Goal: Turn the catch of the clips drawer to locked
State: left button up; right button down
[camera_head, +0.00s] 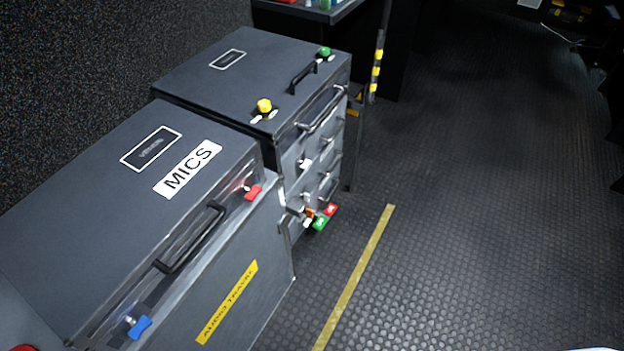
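The far dark grey case (190,80) has a front face with several drawers (325,150), seen at a steep angle. Bar handles (322,110) stick out from it. A white catch or tag (304,164) shows on the front. Near the bottom, a green tag (320,223), a red tag (331,209) and a small orange part (309,212) sit close together. I cannot read the drawer labels, so I cannot tell which is the clips drawer or how its catch is turned. Neither of my grippers is in view.
The near case marked MICS (80,190) has a black handle (190,238), a red latch (253,192) and a blue latch (140,327). Yellow and green knobs (264,105) top the far case. A striped post (377,70) stands behind. The floor right of the yellow line (355,280) is clear.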

aim_at(307, 181)
jog(key=i+l, duration=0.1)
jog(key=l, duration=0.25)
jog(key=i+l, duration=0.1)
jog(key=l, duration=0.3)
jog(key=i+l+u, duration=0.1)
jog(key=l, duration=0.25)
jog(key=i+l, duration=0.15)
jog(key=l, duration=0.2)
jog(key=u, duration=1.6)
